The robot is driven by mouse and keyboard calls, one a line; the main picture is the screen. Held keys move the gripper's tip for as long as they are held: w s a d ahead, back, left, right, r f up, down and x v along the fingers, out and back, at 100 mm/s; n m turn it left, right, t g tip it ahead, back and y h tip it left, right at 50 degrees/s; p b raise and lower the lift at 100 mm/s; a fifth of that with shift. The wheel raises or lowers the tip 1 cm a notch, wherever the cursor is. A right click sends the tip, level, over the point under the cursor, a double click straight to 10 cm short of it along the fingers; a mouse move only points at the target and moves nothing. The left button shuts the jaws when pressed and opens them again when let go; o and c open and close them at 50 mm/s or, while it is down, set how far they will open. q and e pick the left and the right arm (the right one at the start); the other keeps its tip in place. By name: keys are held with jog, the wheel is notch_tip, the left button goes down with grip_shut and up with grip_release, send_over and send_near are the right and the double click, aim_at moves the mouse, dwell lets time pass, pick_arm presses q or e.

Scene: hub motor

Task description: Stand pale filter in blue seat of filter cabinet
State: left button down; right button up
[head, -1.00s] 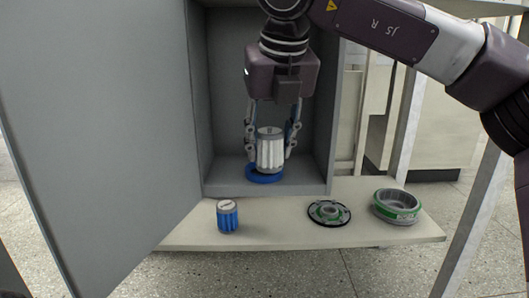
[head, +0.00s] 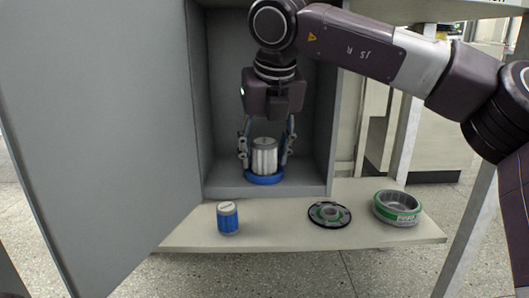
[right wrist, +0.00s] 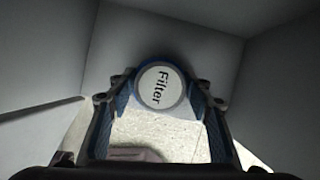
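The pale filter (head: 265,158) stands upright in the blue seat (head: 264,179) on the cabinet floor, its base ringed by the seat. In the right wrist view its round white top (right wrist: 160,87) reads "Filter", with a blue rim of the seat (right wrist: 140,70) showing around it. My right gripper (head: 265,150) points down over the filter. Its fingers are open, one on each side, with a small gap to the filter; they also show in the right wrist view (right wrist: 162,95). The filter cabinet (head: 225,90) is open at the front. My left gripper is not in view.
The grey cabinet door (head: 100,130) stands open at left. On the shelf (head: 270,232) in front stand a blue filter (head: 228,218), a dark-rimmed green flange (head: 329,213) and a green-banded ring (head: 397,207). The cabinet walls are close around my right gripper.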

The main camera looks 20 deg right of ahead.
aim_at(265, 142)
jog(key=shift+o, duration=0.3)
jog(key=shift+s+r+p, duration=0.1)
jog(key=shift+r+p, duration=0.3)
jog(key=shift+r, duration=0.2)
jog(key=p+v, duration=0.4)
jog(key=v, duration=0.2)
jog(key=shift+s+r+p, duration=0.2)
jog(key=shift+r+p, duration=0.1)
jog(key=shift+p, duration=0.05)
